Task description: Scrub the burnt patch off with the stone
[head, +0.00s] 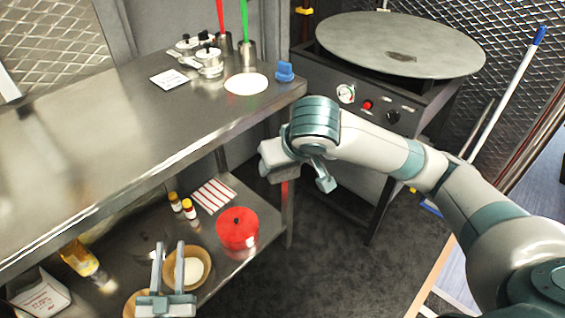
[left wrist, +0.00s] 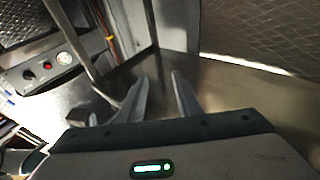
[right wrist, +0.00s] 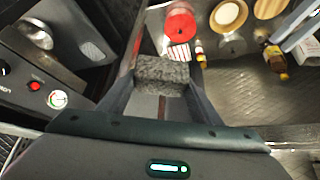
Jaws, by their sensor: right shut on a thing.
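The round grey griddle plate (head: 350,40) is at the back right in the head view, with a small dark burnt patch (head: 402,57) on its near side. The grey, rough stone (right wrist: 163,82) is between the fingers of my right gripper (right wrist: 160,100), which is shut on it. In the head view my right gripper (head: 300,174) is in front of the griddle stand, near the counter's right end, apart from the plate. My left gripper (head: 168,265) is open and empty at the bottom left of the head view; its spread fingers show in the left wrist view (left wrist: 158,95).
The steel counter (head: 90,150) carries a blue item (head: 285,71), a white disc (head: 246,84) and metal cups. The lower shelf holds a red pot (head: 237,228), bottles and bowls. The griddle stand has a gauge (head: 346,93) and red button. A blue-tipped pole (head: 515,90) leans at right.

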